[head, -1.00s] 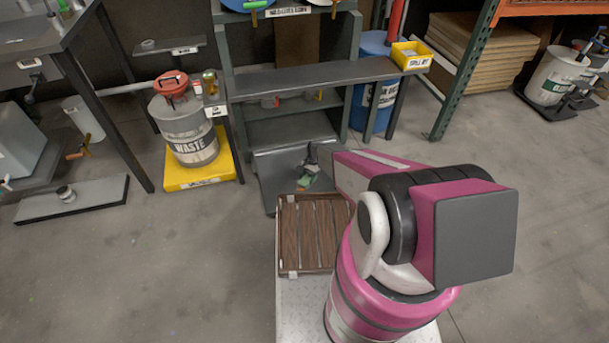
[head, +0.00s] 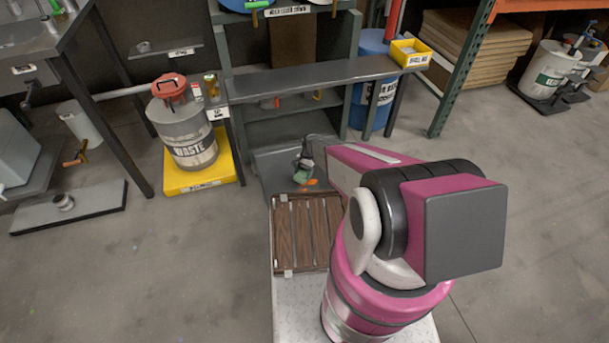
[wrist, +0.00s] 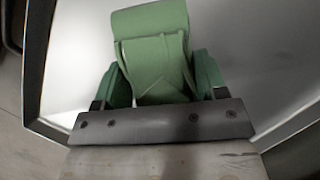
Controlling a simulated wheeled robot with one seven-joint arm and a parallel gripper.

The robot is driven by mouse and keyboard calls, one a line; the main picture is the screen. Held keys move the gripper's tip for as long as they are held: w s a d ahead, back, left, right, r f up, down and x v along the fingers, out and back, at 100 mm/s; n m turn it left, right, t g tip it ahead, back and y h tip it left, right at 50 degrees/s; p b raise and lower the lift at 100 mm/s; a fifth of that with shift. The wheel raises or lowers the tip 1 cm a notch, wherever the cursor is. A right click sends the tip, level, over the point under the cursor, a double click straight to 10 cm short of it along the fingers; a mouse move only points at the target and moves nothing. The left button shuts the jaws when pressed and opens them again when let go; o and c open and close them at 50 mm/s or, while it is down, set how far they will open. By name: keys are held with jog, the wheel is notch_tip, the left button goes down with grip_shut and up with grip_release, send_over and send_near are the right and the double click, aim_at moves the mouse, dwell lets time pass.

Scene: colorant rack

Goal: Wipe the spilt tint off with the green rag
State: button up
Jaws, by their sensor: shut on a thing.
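The green rag (wrist: 152,42) is folded and held between the two fingers of my gripper (wrist: 163,82) in the wrist view. In the head view my gripper (head: 304,166) is small, with the green rag (head: 301,177) under it, low over the grey shelf board (head: 272,167). An orange patch of spilt tint (head: 312,182) shows on the board, just right of the rag. Whether the rag presses on the board, and how much tint lies under it, I cannot tell. No tint shows in the wrist view.
A brown slatted wooden deck (head: 306,235) lies in front of the board. The rack bench (head: 320,76) stands above and behind. A grey waste can (head: 184,135) with a red lid stands on a yellow base (head: 200,178) at left. Floor between is clear.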

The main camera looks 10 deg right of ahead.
jog(key=shift+r, duration=1.35)
